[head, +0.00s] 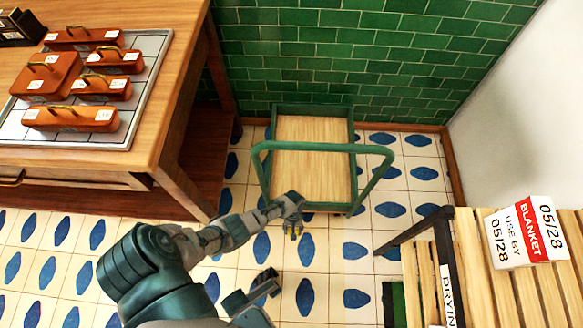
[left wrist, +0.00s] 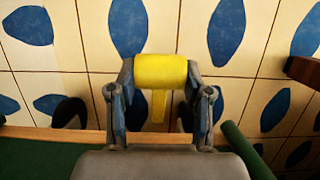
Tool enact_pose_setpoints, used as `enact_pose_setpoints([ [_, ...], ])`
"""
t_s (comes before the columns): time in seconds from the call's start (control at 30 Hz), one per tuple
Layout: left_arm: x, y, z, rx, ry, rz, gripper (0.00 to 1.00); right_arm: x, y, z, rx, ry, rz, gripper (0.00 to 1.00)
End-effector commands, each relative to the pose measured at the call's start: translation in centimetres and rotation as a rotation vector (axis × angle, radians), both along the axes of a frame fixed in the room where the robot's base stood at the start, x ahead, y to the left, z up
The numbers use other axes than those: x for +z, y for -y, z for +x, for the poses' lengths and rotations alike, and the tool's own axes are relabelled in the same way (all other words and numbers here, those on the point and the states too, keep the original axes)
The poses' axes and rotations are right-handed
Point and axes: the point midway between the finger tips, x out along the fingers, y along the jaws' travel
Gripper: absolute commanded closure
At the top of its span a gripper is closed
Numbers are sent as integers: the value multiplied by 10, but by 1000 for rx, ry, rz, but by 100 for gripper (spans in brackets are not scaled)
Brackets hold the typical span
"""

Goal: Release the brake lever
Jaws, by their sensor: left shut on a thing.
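A flat cart with a wooden deck (head: 312,160) and a green frame stands against the tiled wall. Its green push handle (head: 318,147) arches on the near side. The yellow brake lever (left wrist: 160,72) sits between the fingers of my left gripper (left wrist: 160,95), which is shut on it. In the head view my left gripper (head: 292,222) is at the cart's near end, below the handle, mostly covering the small yellow lever. A dark part at the lower middle seems to be my right gripper (head: 262,287); its finger state is unclear.
A wooden table (head: 176,100) on the left holds a tray with several brown handled blocks (head: 70,118). A slatted wooden rack (head: 500,300) with a blanket label (head: 525,235) stands at the right. Patterned tile floor (head: 345,265) is open between them.

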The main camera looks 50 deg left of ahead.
Motion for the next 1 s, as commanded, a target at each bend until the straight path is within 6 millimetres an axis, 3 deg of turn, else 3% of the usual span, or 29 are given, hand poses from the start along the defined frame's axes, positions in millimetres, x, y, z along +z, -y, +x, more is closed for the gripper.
enact_pose_setpoints([
  [0.8,13,-11,13,1,24,18,100,3,0,-3,0,0,2,60],
  [0.83,13,-12,13,2,24,18,43,3,0,-3,0,0,2,60],
  [0.9,13,-11,12,2,21,16,26,3,0,-3,0,-1,2,60],
  [1.0,11,-9,9,1,17,13,25,2,0,-3,-1,-1,3,60],
])
